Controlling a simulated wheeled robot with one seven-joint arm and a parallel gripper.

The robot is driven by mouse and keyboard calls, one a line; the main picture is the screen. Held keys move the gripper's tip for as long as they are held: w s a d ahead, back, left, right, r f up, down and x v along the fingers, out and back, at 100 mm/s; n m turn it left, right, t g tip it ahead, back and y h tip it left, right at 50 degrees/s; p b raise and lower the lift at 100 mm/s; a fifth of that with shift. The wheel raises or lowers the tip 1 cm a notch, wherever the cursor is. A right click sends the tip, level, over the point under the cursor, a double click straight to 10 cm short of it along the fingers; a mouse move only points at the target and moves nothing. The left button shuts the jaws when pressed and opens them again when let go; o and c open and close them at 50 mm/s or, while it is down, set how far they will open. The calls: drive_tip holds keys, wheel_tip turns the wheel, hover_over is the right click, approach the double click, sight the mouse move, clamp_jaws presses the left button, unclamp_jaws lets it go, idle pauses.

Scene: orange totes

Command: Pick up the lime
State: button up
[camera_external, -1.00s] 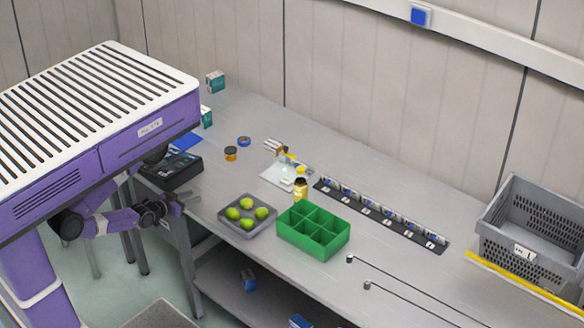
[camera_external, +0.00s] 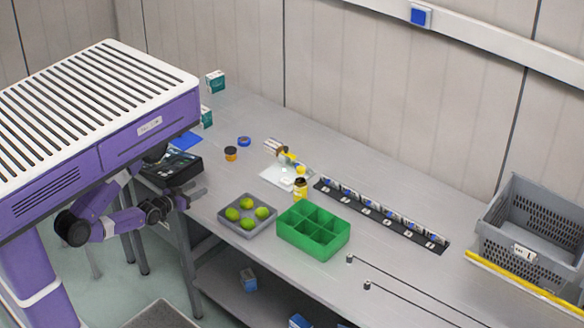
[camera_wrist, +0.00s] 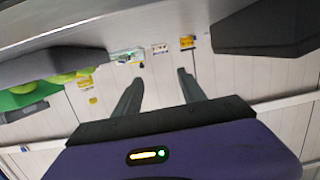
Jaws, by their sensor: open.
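Several green limes sit in a shallow grey tray (camera_external: 262,232) on the table, the nearest to my gripper being the lime (camera_external: 232,214) at the tray's left. Another lime (camera_external: 262,212) is at its right. My gripper (camera_external: 196,192) is open and empty at the table's left edge, left of the tray and apart from it. In the wrist view my gripper's two fingers (camera_wrist: 160,90) are spread with nothing between them. Part of the limes (camera_wrist: 62,78) shows at the left of that view, beside the tray's dark edge.
A green divided box (camera_external: 328,240) stands just right of the tray. A yellow bottle (camera_external: 300,190) stands behind it. A black device (camera_external: 172,168) lies on the table close behind my gripper. A grey crate (camera_external: 545,262) stands at the far right.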

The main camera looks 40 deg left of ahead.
drive_tip(key=w+d+r+n+t+h+p, duration=0.2)
drive_tip(key=w+d+r+t, duration=0.3)
drive_tip(key=w+r, duration=0.75)
drive_tip(key=w+d+r+n+t+h+p, duration=0.1)
drive_tip(key=w+d+r+t+h, duration=0.15)
drive_tip(key=w+d+r, duration=1)
drive_tip(key=s+d+r+m+g+h+p, duration=0.1)
drive_tip(key=s+d+r+m+g+h, duration=0.3)
drive_tip(key=d+r+m+g+h, duration=0.3)
drive_tip(key=s+d+r+m+g+h+p, duration=0.2)
drive_tip(key=s+d+r+m+g+h, duration=0.2)
drive_tip(key=d+r+m+h, duration=0.5)
drive_tip(key=s+d+f+m+g, duration=0.3)
drive_tip(key=s+d+g, duration=0.1)
drive_tip(key=d+g, duration=0.15)
drive_tip(key=m+g+y+p, duration=0.25)
drive_tip(key=g+y, duration=0.55)
drive_tip(key=y, duration=1.2)
hover_over(232, 210)
drive_tip(key=shift+m, duration=0.25)
drive_tip(key=f, duration=3.4)
drive_tip(key=shift+w+d+f+b, duration=0.1)
drive_tip(key=shift+w+d+b, duration=0.15)
drive_tip(key=shift+b, duration=0.1)
drive_tip(key=shift+a+f, duration=0.15)
drive_tip(key=shift+a, duration=0.15)
drive_tip(key=shift+s+f+p, duration=0.2)
drive_tip(key=shift+f+p, duration=0.1)
drive_tip(key=shift+f, duration=3.4)
